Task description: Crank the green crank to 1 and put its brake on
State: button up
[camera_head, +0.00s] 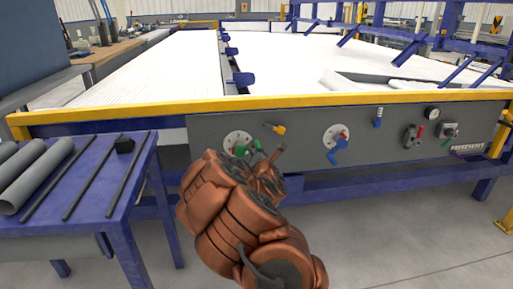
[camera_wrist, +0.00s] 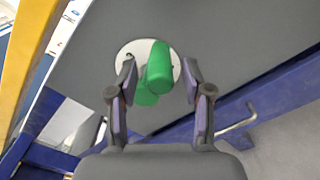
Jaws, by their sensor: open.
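The green crank (camera_wrist: 159,70) sits on a round white dial on the grey panel, and its handle points toward the wrist camera. My gripper (camera_wrist: 158,75) is open, with one finger on each side of the green handle and a gap visible on both sides. In the head view the green crank (camera_head: 240,149) shows at the panel's left, partly hidden by my gripper (camera_head: 266,158). The dial's numbers are too small to read. A yellow lever (camera_head: 276,129) sits just right of and above the green crank; I cannot tell if it is the brake.
A blue crank with a red part (camera_head: 338,150) is on a second dial to the right. Further right are a small blue lever (camera_head: 378,117), a gauge (camera_head: 432,113) and switches. A purple table (camera_head: 95,190) with grey pipes (camera_head: 35,175) and dark rods stands at the left.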

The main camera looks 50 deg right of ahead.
jog(key=shift+v, duration=1.7)
